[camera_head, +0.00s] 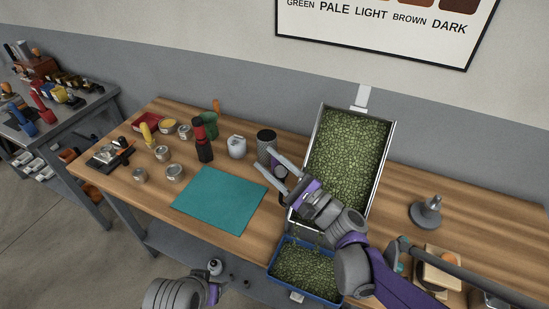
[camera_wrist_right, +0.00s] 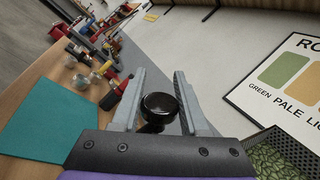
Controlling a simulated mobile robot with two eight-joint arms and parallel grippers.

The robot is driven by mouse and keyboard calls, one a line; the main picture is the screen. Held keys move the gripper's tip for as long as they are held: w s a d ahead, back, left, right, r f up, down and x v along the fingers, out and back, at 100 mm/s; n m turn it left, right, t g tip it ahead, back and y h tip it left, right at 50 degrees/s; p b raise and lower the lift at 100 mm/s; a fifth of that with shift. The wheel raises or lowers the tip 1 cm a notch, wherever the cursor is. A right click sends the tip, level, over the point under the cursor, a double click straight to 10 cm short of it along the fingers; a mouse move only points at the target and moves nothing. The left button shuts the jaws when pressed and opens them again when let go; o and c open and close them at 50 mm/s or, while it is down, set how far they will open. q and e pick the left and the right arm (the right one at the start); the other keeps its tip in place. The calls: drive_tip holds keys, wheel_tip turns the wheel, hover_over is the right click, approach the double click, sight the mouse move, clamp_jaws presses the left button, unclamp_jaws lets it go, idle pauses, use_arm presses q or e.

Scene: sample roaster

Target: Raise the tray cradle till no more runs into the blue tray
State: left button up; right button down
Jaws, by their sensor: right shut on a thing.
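The tray cradle (camera_head: 383,164) is a light metal frame. It is tilted toward me and full of green beans (camera_head: 348,150). Its lower end is above the blue tray (camera_head: 273,268), which also holds a heap of green beans. A few loose beans show between the lower lip and the blue tray. My right gripper (camera_head: 277,172) is at the cradle's left side, shut on a black knob (camera_wrist_right: 160,106), which shows between the fingers in the wrist view. My arm hides part of the cradle's lower right. Of my left arm, only a wrist part shows at the bottom; its fingers are not clear.
A teal mat (camera_head: 218,199) lies left of the cradle. A dark mesh cup (camera_head: 266,145), a red-black grinder (camera_head: 203,140), a grey jug (camera_head: 237,147) and several tins stand behind and left of it. A grey weighted stand (camera_head: 427,211) is on the right. The bench's right back is bare.

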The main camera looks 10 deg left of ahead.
drive_tip(key=shift+s+a+f+n+g+y+b, duration=0.1)
drive_tip(key=shift+s+a+n+g+y+b, duration=0.1)
drive_tip(key=shift+s+n, duration=0.4)
drive_tip(key=shift+s+a+f+n+g+y+b, duration=0.1)
drive_tip(key=shift+s+a+f+n+y, duration=0.1)
drive_tip(key=shift+s+n, duration=0.4)
drive_tip(key=shift+s+a+f+n+g+y+b, duration=0.1)
drive_tip(key=shift+s+a+n+y, duration=0.1)
drive_tip(key=shift+s+n, duration=0.35)
drive_tip(key=shift+n, duration=0.25)
drive_tip(key=shift+c, duration=2.2)
unclamp_jaws()
drive_tip(key=shift+r, duration=0.1)
drive_tip(key=b+v, duration=0.1)
drive_tip(key=v, duration=1)
drive_tip(key=shift+b, duration=0.3)
drive_tip(key=shift+w+a, duration=0.1)
drive_tip(key=shift+w, duration=0.05)
